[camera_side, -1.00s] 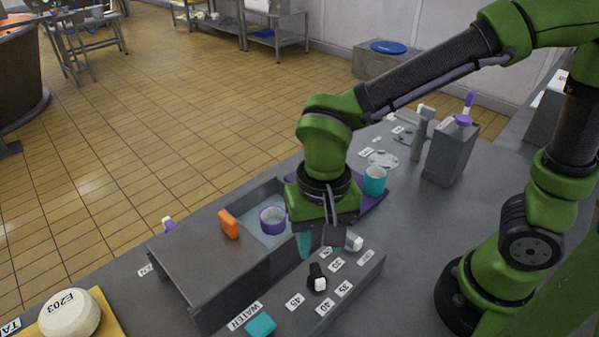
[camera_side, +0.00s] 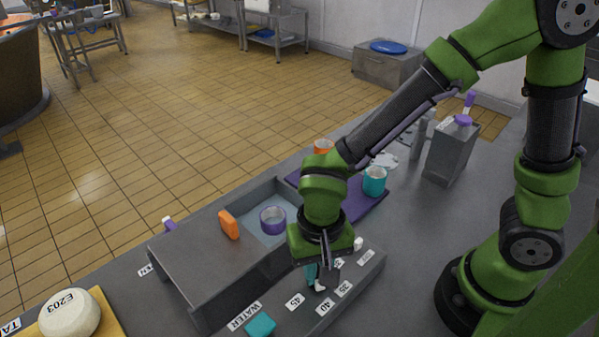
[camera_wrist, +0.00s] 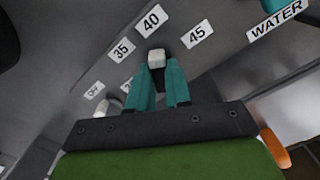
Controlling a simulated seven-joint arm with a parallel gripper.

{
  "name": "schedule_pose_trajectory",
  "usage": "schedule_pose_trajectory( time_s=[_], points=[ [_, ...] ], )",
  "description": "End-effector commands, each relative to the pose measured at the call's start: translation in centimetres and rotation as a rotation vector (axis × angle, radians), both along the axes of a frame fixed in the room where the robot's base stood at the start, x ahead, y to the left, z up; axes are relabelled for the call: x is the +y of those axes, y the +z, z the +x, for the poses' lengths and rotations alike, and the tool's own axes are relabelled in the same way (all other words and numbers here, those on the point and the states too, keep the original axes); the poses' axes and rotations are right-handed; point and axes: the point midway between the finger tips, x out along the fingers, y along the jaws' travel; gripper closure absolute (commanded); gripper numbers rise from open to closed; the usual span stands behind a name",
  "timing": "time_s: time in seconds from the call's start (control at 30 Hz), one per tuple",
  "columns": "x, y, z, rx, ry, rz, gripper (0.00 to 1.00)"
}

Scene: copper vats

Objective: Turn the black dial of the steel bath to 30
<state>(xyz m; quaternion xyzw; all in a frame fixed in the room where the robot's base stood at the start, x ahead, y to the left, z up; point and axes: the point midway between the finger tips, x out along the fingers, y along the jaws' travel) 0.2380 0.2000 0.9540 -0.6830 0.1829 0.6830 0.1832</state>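The black dial (camera_wrist: 158,75) has a white pointer tip, which shows in the side view (camera_side: 320,286) just below my fingers. The pointer faces roughly the 40 label (camera_wrist: 152,20). My gripper (camera_wrist: 160,83) is low over the dial panel of the steel bath (camera_side: 205,285). Its two teal fingers stand on either side of the dial, with little gap; whether they press on it I cannot tell. The 35 label (camera_wrist: 121,49) and 45 label (camera_wrist: 197,35) read clearly. The 30 label (camera_wrist: 127,82) is partly hidden behind a finger.
A second white-tipped control (camera_wrist: 110,106) is close beside my left finger in the wrist view. A teal block (camera_side: 261,325) is by the WATER label (camera_side: 244,316).

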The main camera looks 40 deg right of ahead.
Motion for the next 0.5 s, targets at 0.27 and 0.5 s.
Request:
schedule_pose_trajectory(
  time_s=[0.27, 0.5],
  points=[
    [0.00, 0.03, 0.01, 0.000, 0.000, 0.000, 1.00],
    [0.00, 0.05, 0.01, 0.000, 0.042, 0.000, 1.00]
  ],
)
